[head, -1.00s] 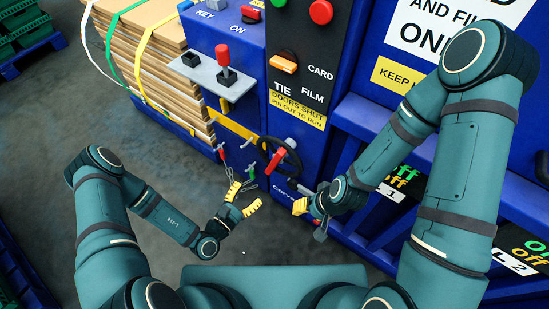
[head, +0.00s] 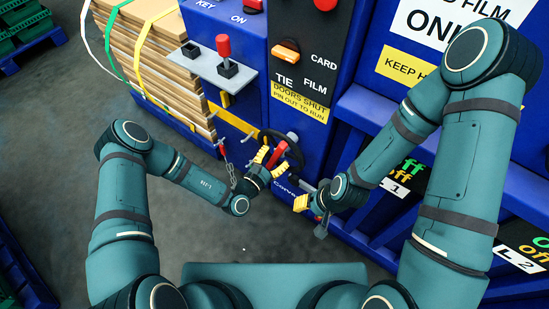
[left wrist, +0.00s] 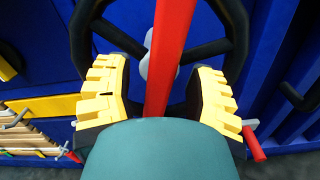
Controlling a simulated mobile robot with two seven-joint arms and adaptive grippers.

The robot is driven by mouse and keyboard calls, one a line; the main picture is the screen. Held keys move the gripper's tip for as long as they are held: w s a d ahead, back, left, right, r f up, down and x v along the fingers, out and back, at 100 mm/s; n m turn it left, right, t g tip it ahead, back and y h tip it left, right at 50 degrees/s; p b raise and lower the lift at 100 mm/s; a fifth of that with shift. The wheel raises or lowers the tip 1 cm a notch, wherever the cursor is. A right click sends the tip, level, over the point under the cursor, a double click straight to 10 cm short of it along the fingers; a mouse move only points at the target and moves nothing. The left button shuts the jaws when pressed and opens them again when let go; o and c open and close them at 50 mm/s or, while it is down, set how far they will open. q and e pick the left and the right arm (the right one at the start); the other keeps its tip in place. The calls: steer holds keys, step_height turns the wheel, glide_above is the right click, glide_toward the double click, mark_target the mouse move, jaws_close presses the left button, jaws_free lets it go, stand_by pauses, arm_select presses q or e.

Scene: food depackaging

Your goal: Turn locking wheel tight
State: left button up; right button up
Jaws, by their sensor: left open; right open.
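The locking wheel (head: 297,151) is a black ring on the blue machine's front, with a red handle (head: 278,154) across it. In the left wrist view, the wheel's dark rim (left wrist: 80,40) and grey hub (left wrist: 157,68) lie just beyond my fingers, and the red handle (left wrist: 172,45) runs up between them. My left gripper (head: 271,161) is open at the wheel, its yellow fingers on either side of the handle, with gaps visible. My right gripper (head: 303,203) is open and empty, right of and below the wheel; its far finger is mostly hidden.
A grey shelf (head: 222,71) with a red-knobbed lever juts from the machine above the wheel. A small red handle on a chain (head: 222,146) hangs left of the wheel. Strapped cardboard (head: 150,60) is stacked at upper left. The floor (head: 60,150) at left is clear.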

arm_select(q)
steer(key=shift+c, duration=0.4)
jaws_close()
steer(key=shift+a, duration=0.1)
